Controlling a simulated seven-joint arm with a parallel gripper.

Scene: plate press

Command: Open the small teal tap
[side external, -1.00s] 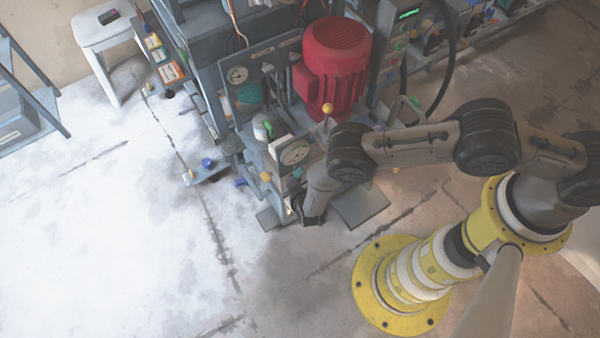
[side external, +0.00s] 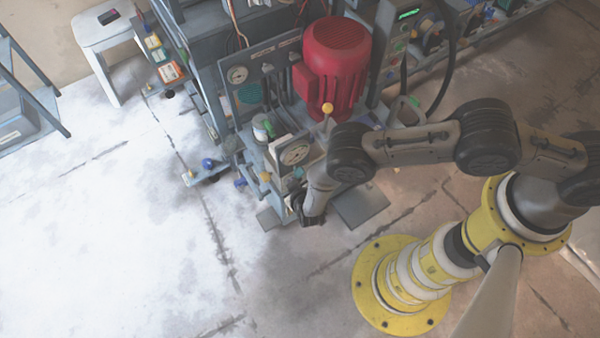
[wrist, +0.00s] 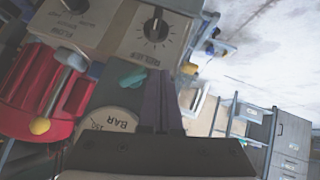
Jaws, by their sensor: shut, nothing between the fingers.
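The small teal tap (wrist: 133,78) shows in the wrist view as a short teal handle. It lies just left of my fingertips, in front of the grey panel with a black knob and above the BAR gauge. My gripper (wrist: 157,76) is shut and empty, its dark fingers pointing up the picture toward the panel. I cannot tell whether a finger touches the tap. In the side external view my gripper (side external: 312,217) is low at the front of the press, below the round gauge (side external: 295,153). The tap is too small to make out surely there.
The black knob (wrist: 156,28) sits on the panel beyond my fingertips. The red motor (side external: 337,62) and a lever with a yellow ball (side external: 327,107) stand behind my gripper. A blue-knobbed part (side external: 208,164) juts out left. The floor in front is clear.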

